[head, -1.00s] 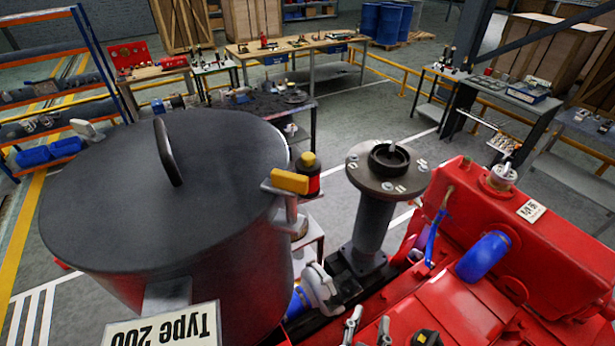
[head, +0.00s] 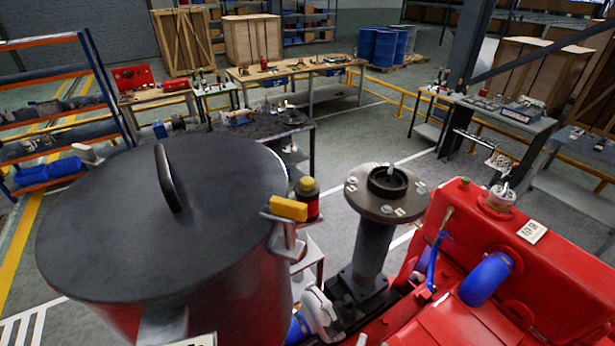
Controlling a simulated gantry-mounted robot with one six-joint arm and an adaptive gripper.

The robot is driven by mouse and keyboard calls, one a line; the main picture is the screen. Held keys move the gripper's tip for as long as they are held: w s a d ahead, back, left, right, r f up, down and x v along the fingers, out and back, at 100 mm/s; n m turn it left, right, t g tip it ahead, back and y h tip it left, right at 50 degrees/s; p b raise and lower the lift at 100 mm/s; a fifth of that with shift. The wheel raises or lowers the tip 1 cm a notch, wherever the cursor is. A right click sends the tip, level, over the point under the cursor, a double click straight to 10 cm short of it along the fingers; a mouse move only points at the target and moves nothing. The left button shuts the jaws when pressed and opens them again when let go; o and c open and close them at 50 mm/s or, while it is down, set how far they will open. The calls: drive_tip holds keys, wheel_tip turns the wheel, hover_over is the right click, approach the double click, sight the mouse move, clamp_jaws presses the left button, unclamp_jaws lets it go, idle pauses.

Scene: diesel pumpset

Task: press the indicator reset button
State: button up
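My gripper does not show in the head view. No part is clearly marked as the indicator reset button. A small yellow-topped part with a black and red body (head: 308,196) stands just right of the large dark lidded tank (head: 110,215); I cannot tell whether it is the indicator. A yellow block-shaped handle (head: 288,208) sits in front of it on a metal lever at the tank's side. The red engine (head: 440,315) fills the lower right, with a blue curved pipe (head: 487,280) and a metal-topped cap (head: 501,198).
A dark flanged column (head: 372,240) rises between tank and engine. The tank's lid has a raised handle (head: 168,178). Behind are a long workbench (head: 300,68), a grey table (head: 500,115), a blue-orange rack (head: 45,95) and yellow rails (head: 385,90). Open floor (head: 385,140) lies between.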

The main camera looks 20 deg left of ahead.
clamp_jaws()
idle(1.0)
